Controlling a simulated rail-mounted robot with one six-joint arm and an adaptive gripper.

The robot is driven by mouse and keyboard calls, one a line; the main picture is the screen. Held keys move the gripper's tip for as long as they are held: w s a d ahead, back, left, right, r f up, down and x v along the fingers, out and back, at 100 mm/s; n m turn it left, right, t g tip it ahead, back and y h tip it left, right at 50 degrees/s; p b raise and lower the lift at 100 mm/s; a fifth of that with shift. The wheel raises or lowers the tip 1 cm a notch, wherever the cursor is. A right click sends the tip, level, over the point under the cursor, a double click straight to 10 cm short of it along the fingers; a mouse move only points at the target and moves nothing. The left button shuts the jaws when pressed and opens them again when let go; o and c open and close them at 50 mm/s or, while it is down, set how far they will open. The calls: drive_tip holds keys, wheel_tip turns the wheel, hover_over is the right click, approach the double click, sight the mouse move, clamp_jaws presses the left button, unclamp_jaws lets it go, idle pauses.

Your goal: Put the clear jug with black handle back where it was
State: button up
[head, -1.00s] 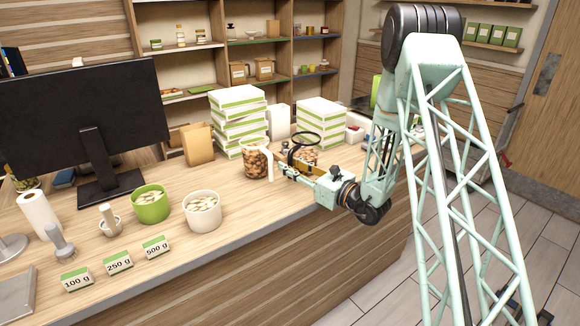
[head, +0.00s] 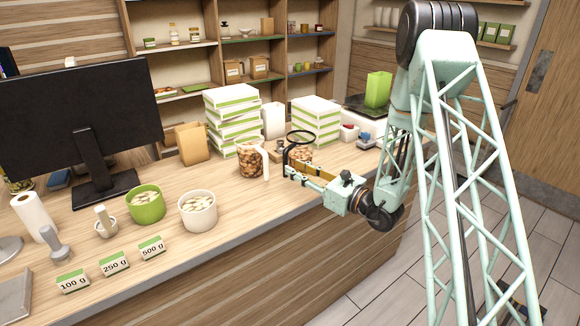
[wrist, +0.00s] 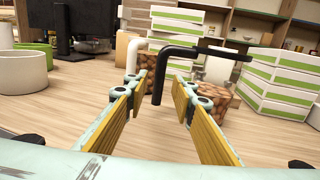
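The clear jug with black handle (head: 302,155) holds brown nuts and has a black rim. It appears to stand on the counter, in front of the right stack of boxes. In the wrist view its black handle (wrist: 160,75) hangs between and just beyond my fingertips, with a gap on both sides. Its nut-filled body (wrist: 214,97) is partly hidden by the right finger. My gripper (head: 288,172) is open and empty, at the handle side of the jug; it also shows in the wrist view (wrist: 157,82).
A similar jug with a white handle (head: 250,160) stands close to the left. Stacked white-green boxes (head: 232,118) and more boxes (head: 316,118) stand behind. A white bowl (head: 198,212) and green bowl (head: 146,205) are farther left. The counter front between bowls and gripper is clear.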

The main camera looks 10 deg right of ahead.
drive_tip(key=shift+v, duration=3.15)
drive_tip(key=shift+a, duration=0.1)
drive_tip(key=s+a+r+n+g+y, duration=0.5)
drive_tip(key=s+a+r+n+g, duration=0.65)
drive_tip(key=s+a+r, duration=0.7)
drive_tip(key=s+r+n+g+h, duration=0.1)
drive_tip(key=s+n+g+h, duration=0.6)
drive_tip(key=s, duration=2)
drive_tip(key=s+d+r+n+t+h, duration=0.2)
drive_tip(key=s+d+n+t+h, duration=0.2)
drive_tip(key=d, duration=0.4)
drive_tip(key=s+d+r+n+t+h, duration=0.2)
drive_tip(key=s+d+n+t+h, duration=0.2)
drive_tip(key=d+n, duration=0.2)
drive_tip(key=shift+d+h, duration=0.3)
drive_tip(key=shift+d, duration=0.7)
